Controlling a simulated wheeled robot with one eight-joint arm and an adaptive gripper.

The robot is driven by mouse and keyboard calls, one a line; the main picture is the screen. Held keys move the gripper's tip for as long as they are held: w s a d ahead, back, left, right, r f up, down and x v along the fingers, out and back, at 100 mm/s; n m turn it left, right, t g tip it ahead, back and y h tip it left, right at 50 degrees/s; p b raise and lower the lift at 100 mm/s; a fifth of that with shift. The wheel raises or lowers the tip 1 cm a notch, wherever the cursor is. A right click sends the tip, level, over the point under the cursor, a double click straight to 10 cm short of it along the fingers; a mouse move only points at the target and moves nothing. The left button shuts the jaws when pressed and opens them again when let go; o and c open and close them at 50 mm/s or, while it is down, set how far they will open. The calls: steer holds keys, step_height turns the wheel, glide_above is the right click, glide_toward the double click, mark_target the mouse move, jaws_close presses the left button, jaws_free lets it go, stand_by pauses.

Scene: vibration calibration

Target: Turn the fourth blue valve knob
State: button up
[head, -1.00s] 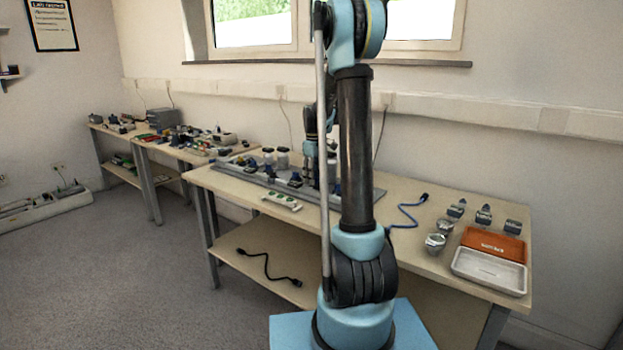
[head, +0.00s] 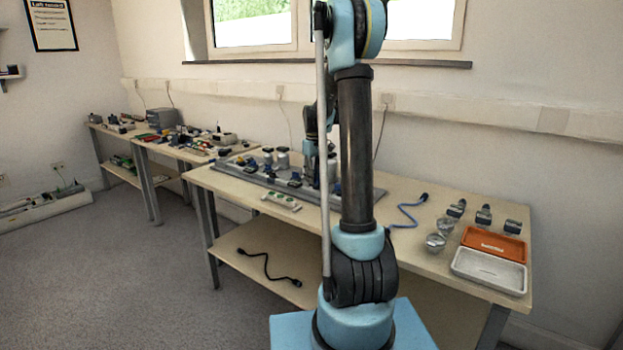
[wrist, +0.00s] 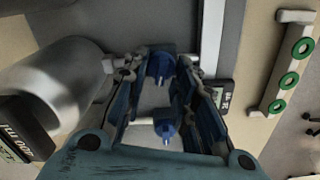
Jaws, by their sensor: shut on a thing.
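In the wrist view, two blue valve knobs show between the fingers of my gripper (wrist: 155,66). The far blue knob (wrist: 159,66) lies between the fingertips, close to the right one. The near blue knob (wrist: 165,130) is lower in the picture, towards the palm. My gripper is shut on a blue knob; the exact contact is hard to see. In the head view, my gripper (head: 316,168) is down at the grey valve board (head: 240,170) on the bench, partly hidden behind my arm. I cannot tell from here which knob in the row it holds.
A large grey cylinder (wrist: 55,85) stands close to the left finger. A white strip with green rings (wrist: 290,78) lies at right. On the bench (head: 400,250) are a blue cable (head: 405,210), an orange tray (head: 493,244) and a white tray (head: 488,271).

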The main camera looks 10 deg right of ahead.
steer(key=m, duration=0.7)
steer(key=shift+s+d, duration=0.1)
steer(key=shift+d, duration=0.15)
steer(key=m, duration=0.4)
steer(key=shift+m, duration=1.9)
steer(key=o, duration=1)
